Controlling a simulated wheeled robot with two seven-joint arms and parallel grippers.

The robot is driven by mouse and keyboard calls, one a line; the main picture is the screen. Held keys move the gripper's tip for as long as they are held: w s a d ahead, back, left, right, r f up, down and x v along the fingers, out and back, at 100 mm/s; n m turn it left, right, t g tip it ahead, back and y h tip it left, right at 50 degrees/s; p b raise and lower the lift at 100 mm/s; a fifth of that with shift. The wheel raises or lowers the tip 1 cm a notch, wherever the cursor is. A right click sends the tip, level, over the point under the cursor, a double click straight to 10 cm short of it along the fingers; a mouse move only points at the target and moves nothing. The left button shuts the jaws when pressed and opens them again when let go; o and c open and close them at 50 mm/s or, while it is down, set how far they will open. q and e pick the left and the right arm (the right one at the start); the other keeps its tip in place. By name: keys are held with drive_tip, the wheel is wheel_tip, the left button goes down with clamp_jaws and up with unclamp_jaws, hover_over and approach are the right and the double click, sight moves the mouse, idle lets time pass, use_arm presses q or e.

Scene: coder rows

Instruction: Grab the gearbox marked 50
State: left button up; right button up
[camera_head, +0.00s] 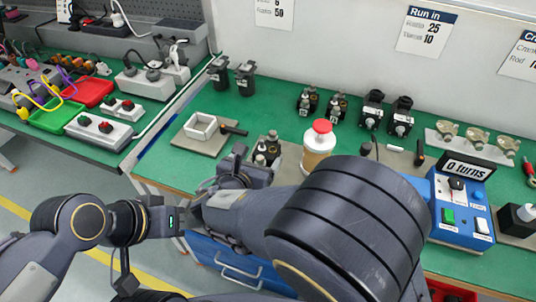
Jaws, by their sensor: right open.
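Several small dark gearbox-like units stand on the green bench: a left pair (232,75), a middle pair (321,104) and a right pair (387,112). They carry small pale labels that I cannot read, so I cannot tell which is marked 50. More dark pieces (267,150) stand on a grey plate by the front edge. My right gripper (256,162) is open close to these pieces, with its arm reaching in from the right; whether it touches them is unclear. My left arm is at the lower left; its fingers cannot be made out.
A red-topped button (322,126) stands right of the gripper. A white square tray (200,127) lies to its left. A blue box (462,205) with a "0 turns" display is at the right. Wall cards (426,30) hang behind. My right arm hides part of the front edge.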

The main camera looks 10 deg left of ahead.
sight(265, 153)
drive_tip(key=b+x, duration=0.1)
drive_tip(key=x, duration=0.1)
drive_tip(key=b+x, duration=0.1)
drive_tip(key=x, duration=0.1)
drive_tip(key=shift+w+d+f, duration=0.15)
drive_tip(key=shift+d+f, duration=0.15)
drive_tip(key=shift+f, duration=0.2)
drive_tip(key=shift+w, duration=0.15)
drive_tip(key=shift+r, duration=0.1)
drive_tip(key=c, duration=1.2)
drive_tip(key=shift+c, duration=0.6)
drive_tip(key=shift+r, duration=0.15)
